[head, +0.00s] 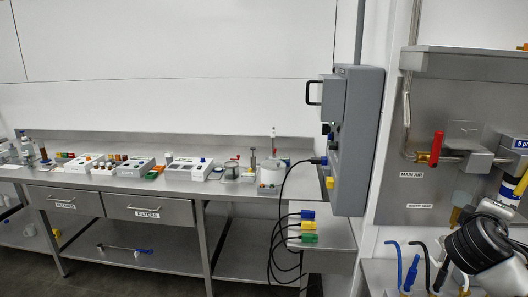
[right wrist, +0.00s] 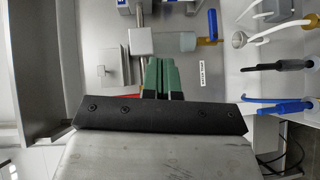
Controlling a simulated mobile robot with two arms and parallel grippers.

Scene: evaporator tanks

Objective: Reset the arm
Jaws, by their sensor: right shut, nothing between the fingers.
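My right arm (head: 480,243) comes in at the lower right of the head view, in front of the steel wall panel with the air piping. In the right wrist view my right gripper (right wrist: 162,78) shows as two green fingers beyond a black plate. The fingers are together with nothing between them. Behind them is the panel with its pipe fittings; I cannot tell how far off they are. A red valve handle (head: 437,149) stands upright above the "MAIN AIR" label in the head view. My left gripper is in neither view.
Hoses with blue, black and white ends (head: 411,272) stand below the panel, close to my right arm. A grey electrical box (head: 357,140) juts from the wall at centre. A steel bench (head: 230,192) with lab devices and two drawers runs along the left. A shelf (head: 465,62) overhangs the panel.

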